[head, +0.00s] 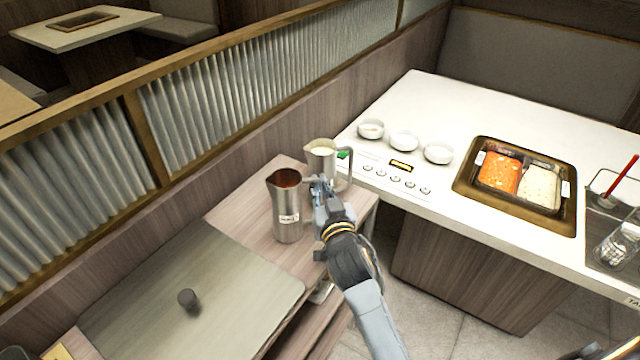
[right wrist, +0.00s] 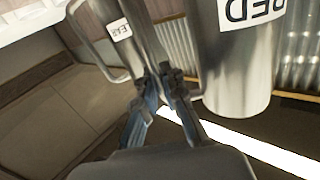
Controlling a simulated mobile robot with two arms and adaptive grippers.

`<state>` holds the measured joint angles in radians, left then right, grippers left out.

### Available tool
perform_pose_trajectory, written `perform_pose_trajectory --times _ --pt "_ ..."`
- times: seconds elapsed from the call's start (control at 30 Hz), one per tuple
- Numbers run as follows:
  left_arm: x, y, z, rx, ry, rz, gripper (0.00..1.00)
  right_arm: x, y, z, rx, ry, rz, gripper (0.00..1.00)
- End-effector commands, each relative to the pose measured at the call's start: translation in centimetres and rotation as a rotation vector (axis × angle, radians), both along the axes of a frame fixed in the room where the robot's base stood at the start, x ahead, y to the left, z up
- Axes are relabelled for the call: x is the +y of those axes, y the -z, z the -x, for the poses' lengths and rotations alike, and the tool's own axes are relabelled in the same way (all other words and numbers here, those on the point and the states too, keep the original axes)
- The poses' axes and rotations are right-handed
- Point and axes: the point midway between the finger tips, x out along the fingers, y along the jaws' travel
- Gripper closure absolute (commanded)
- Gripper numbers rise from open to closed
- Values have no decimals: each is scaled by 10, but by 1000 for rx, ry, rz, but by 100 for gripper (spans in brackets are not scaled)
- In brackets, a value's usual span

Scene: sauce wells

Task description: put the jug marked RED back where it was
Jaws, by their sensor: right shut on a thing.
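The steel jug marked RED (head: 287,225) holds dark red liquid and looks upright over the wooden side counter, left of my right gripper. Its label reads RED upside down in the right wrist view (right wrist: 240,60). My right gripper (head: 322,190) is shut on the RED jug's handle, mostly hidden by the fingers; the fingers also show in the right wrist view (right wrist: 168,82). I cannot tell whether the jug's base touches the counter. A second steel jug, marked CLEAR (right wrist: 115,25), with pale liquid, stands just behind (head: 320,165). My left gripper is not in view.
The wooden counter (head: 240,215) has a grey panel with a knob (head: 188,298) at front left. The white table (head: 450,110) at right bears several white bowls (head: 404,141), buttons and a food tray (head: 480,200). A ribbed partition (head: 200,110) runs behind.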

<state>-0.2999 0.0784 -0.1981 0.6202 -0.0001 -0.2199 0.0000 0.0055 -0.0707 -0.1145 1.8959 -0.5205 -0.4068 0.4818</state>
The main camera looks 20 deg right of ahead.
Motion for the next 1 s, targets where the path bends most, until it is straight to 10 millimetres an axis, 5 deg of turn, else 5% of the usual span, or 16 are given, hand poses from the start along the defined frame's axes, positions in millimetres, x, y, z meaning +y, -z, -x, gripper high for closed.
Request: perform_pose_trajectory --times 0.4,0.57,1.0 --pt "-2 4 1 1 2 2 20 0 5 0 -5 -1 -2 100" --pt "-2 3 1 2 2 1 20 0 6 0 0 0 0 68" --pt "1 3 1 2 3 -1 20 1 3 11 2 0 0 68"
